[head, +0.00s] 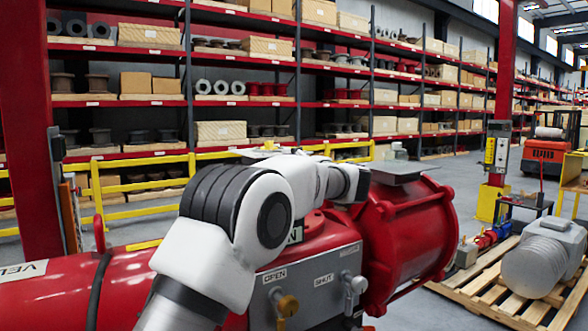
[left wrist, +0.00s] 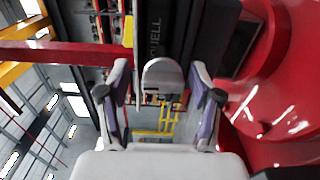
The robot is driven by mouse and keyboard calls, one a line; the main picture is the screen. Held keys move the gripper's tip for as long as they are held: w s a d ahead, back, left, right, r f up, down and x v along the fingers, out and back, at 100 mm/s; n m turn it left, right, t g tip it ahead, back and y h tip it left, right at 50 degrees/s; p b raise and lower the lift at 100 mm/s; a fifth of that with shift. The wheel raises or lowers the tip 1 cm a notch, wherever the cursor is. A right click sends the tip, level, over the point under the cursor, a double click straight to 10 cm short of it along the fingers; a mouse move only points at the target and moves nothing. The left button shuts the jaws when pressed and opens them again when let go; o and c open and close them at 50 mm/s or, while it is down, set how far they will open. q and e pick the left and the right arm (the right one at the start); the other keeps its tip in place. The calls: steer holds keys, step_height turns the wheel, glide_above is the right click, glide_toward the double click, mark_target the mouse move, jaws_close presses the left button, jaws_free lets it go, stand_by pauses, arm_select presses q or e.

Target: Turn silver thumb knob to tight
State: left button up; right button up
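In the head view the red valve actuator (head: 402,235) carries a grey panel (head: 313,283) marked OPEN and SHUT. A silver knob (head: 355,284) sits at the panel's right side, and a brass knob (head: 287,305) is under OPEN. My white left arm reaches across the actuator; its gripper is hidden there. In the left wrist view my left gripper (left wrist: 160,82) is open. A grey rounded tab (left wrist: 162,78) shows between its fingers, with gaps on both sides; I cannot tell whether it is the silver thumb knob. My right gripper is not in view.
Red actuator body (left wrist: 278,100) and a dark lettered part (left wrist: 173,35) show close to my left gripper. Yellow railing (head: 130,200) and stocked shelves stand behind. A pallet (head: 497,288) with a grey motor (head: 543,262) is at right.

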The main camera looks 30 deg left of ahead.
arm_select(q)
steer(key=shift+a+f, duration=0.1)
steer(key=shift+d, duration=0.35)
steer(key=v, duration=1.1)
steer(key=shift+s+d, duration=0.15)
steer(key=shift+s, duration=0.05)
steer(key=shift+f, duration=0.1)
